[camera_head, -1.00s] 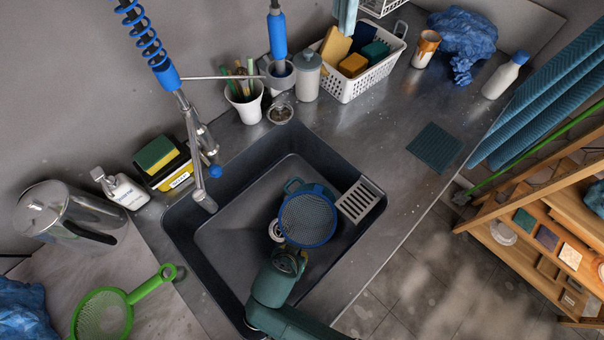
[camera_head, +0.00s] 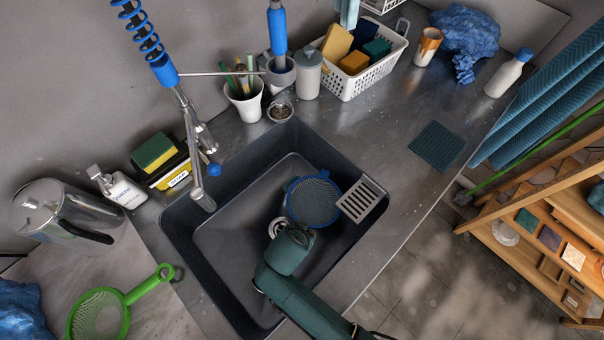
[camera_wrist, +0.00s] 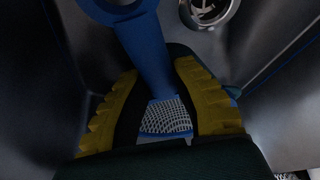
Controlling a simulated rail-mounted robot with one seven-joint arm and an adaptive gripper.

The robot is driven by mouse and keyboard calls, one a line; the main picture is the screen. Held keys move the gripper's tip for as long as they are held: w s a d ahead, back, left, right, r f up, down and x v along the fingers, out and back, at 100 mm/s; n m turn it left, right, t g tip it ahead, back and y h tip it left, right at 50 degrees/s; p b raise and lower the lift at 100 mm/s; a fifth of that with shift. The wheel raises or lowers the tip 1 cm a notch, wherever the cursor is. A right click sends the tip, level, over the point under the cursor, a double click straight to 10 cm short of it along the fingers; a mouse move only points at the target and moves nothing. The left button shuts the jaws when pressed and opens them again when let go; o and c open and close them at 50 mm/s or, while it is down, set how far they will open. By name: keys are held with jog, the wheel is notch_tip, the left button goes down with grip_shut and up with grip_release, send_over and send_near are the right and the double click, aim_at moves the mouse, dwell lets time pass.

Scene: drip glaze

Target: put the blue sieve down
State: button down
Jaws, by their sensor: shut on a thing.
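The blue sieve (camera_head: 314,201) is inside the dark sink, its round mesh facing up near the sink's right side. A little teal shows at its upper left edge, mostly covered. My gripper is shut on the sieve's blue handle; in the wrist view its yellow-padded fingers (camera_wrist: 158,80) lie on both sides of the blue handle (camera_wrist: 148,55). In the head view my wrist hides the fingers and handle. A patch of mesh shows between the fingers. I cannot tell whether the sieve touches anything beneath it.
The sink (camera_head: 225,235) has free floor left of the sieve, with a drain close by. A grey slotted rack (camera_head: 362,200) sits at its right edge, close to the sieve. A tap (camera_head: 196,165) hangs over the left side. A green sieve (camera_head: 100,315) lies on the left counter.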

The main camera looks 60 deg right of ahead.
jog(key=shift+f, duration=0.2)
jog(key=c, duration=1)
grip_release()
jog(key=shift+r, duration=0.35)
jog(key=p+v, duration=0.3)
jog(key=v, duration=0.9)
jog(key=shift+r, duration=0.3)
